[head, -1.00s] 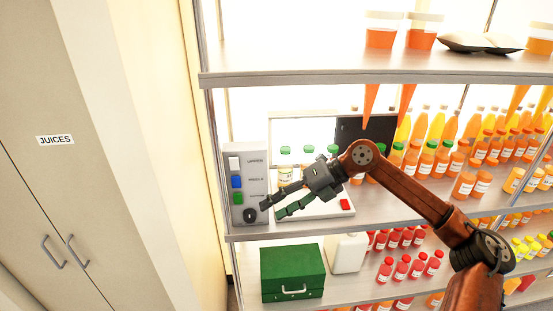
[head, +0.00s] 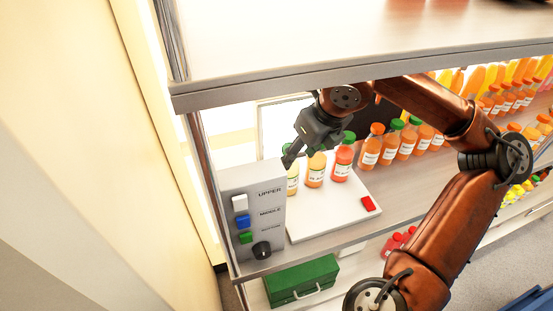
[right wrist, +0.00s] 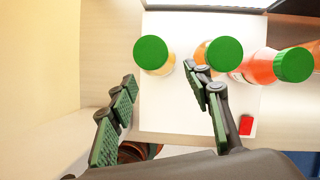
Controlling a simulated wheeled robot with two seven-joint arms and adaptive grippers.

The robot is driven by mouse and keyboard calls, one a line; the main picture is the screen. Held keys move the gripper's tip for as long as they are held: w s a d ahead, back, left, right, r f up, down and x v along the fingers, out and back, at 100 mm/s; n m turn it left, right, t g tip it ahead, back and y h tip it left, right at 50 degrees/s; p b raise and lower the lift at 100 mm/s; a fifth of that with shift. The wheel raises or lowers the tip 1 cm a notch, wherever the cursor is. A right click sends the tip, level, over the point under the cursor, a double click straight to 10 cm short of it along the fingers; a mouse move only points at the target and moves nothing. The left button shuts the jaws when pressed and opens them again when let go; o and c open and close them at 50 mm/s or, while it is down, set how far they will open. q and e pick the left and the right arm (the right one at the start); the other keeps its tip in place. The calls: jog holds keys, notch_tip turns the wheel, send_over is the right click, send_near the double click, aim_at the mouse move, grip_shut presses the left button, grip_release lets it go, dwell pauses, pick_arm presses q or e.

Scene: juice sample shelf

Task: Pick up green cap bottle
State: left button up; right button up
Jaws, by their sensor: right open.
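Three bottles with green caps stand in a row on a white platform (head: 325,215) on the middle shelf. The left one is pale yellow (head: 292,183), the middle one orange (head: 316,174), the right one red-orange (head: 342,163). My right gripper (head: 298,155) is over the left end of the row and partly hides the left bottle's cap. In the right wrist view my right gripper (right wrist: 161,78) is open and empty. The left bottle's green cap (right wrist: 150,53) lies just beyond and between the fingertips; the right finger is close to the middle bottle (right wrist: 223,54).
A control box (head: 240,225) with coloured buttons and a knob stands left of the platform. A red button (head: 368,204) is on the platform's right corner. More bottles (head: 390,145) line the shelf to the right. The upper shelf board (head: 370,68) hangs close above my arm.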

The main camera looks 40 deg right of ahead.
aim_at(293, 174)
jog(key=shift+w+f, duration=0.2)
jog(key=shift+w, duration=0.3)
jog(key=x, duration=0.7)
jog(key=shift+w+f, duration=0.1)
jog(key=shift+w, duration=0.05)
jog(key=shift+c, duration=0.4)
jog(key=c, duration=1)
